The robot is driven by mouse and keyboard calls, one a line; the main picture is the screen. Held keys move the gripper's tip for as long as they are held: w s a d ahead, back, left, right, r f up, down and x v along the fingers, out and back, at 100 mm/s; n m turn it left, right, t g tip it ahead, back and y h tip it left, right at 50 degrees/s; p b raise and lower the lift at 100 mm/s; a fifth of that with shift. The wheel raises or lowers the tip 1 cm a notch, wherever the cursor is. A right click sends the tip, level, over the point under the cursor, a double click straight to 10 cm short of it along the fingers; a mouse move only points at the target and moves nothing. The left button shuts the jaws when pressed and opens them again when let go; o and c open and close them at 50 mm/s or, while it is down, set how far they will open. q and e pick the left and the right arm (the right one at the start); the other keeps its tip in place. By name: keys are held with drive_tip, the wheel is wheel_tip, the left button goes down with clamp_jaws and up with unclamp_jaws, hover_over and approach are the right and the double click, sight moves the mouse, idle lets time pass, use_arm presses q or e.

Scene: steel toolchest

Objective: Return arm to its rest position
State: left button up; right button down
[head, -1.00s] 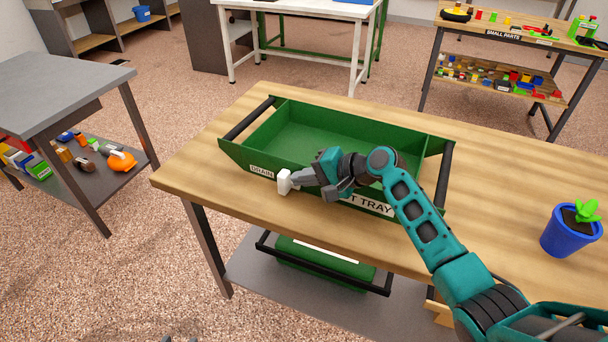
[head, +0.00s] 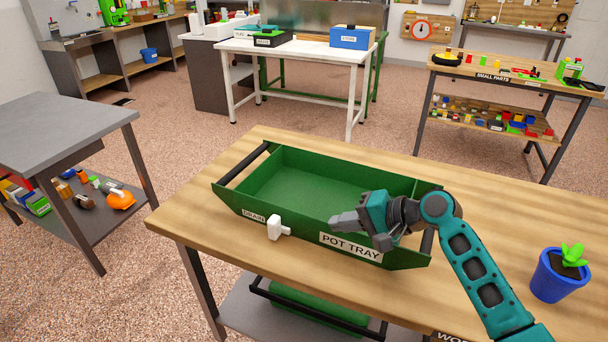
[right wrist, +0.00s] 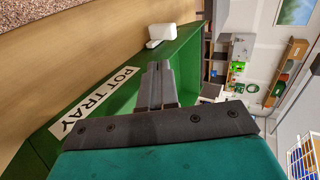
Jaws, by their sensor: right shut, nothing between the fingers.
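My right arm reaches in from the lower right of the head view. Its gripper (head: 340,221) is shut and empty, above the front wall of the green pot tray (head: 300,227). In the right wrist view the closed fingers (right wrist: 157,85) point toward the white drain handle (right wrist: 161,32), apart from it. In the head view the white drain handle (head: 277,228) sticks out from the tray's front wall beside the DRAIN label. My left gripper is not in view.
The tray stands on a wooden workbench (head: 480,235). A blue pot with a green plant (head: 555,278) stands on the right of the bench. A grey table (head: 60,130) is at the left. The bench between arm and front edge is partly clear.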

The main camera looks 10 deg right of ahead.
drive_tip(key=s+f, duration=0.1)
drive_tip(key=s+a+f+n, duration=0.1)
drive_tip(key=s, duration=0.1)
drive_tip(key=s+f+n+g+h, duration=0.1)
drive_tip(key=s+f, duration=0.1)
drive_tip(key=shift+s+a, duration=0.15)
drive_tip(key=shift+a, duration=0.15)
drive_tip(key=s+d+f+n+g+h, duration=0.15)
drive_tip(key=s+n+h, duration=0.25)
drive_tip(key=s, duration=0.8)
drive_tip(key=s+d+f+n+g+h, duration=0.1)
drive_tip(key=s+d+n+h, duration=0.3)
drive_tip(key=s, duration=0.8)
drive_tip(key=w+a+f+t+y, duration=0.1)
drive_tip(key=w+a+f+t, duration=0.2)
drive_tip(key=w+f+t, duration=0.4)
drive_tip(key=shift+w+a+f, duration=0.35)
drive_tip(key=shift+f, duration=0.65)
drive_tip(key=shift+d, duration=0.15)
